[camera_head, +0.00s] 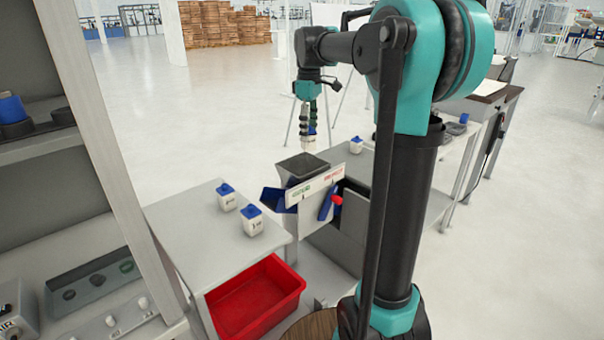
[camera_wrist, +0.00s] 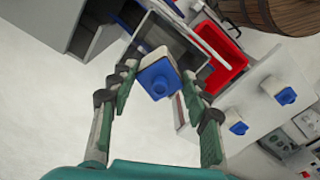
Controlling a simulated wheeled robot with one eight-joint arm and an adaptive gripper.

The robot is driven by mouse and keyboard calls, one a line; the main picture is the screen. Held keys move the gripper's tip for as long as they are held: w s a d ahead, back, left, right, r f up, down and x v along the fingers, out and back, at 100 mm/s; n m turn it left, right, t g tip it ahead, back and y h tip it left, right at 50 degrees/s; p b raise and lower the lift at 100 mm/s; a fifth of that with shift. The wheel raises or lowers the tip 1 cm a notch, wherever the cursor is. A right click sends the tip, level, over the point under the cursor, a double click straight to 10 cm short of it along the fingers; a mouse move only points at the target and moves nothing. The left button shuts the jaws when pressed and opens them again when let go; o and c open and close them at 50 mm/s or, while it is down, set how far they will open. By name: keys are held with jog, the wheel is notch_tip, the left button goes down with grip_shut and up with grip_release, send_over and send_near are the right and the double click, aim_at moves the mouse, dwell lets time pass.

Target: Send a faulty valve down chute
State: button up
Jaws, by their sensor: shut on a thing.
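My gripper (camera_head: 308,128) points down above the chute's square grey hopper (camera_head: 302,166). In the wrist view its two fingers (camera_wrist: 158,84) are shut on a white valve with a blue cap (camera_wrist: 159,76). The held valve is small and pale in the head view (camera_head: 308,143), above the hopper and apart from it. The hopper's rim shows behind the valve in the wrist view (camera_wrist: 205,42). Below the hopper is a sign (camera_head: 315,186) with green lettering at left and red lettering at right. Blue chute parts (camera_head: 273,199) and a red knob (camera_head: 337,199) sit by it.
Two white valves with blue caps (camera_head: 226,197) (camera_head: 252,220) stand on the left table (camera_head: 185,224). Another valve (camera_head: 356,145) stands behind the chute. A red bin (camera_head: 256,297) is under the left table. A shelf frame (camera_head: 105,150) rises at left.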

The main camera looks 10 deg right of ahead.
jog(key=shift+f, duration=1.2)
jog(key=o, duration=1.3)
notch_tip(320, 180, up, 12)
jog(key=shift+r, duration=0.1)
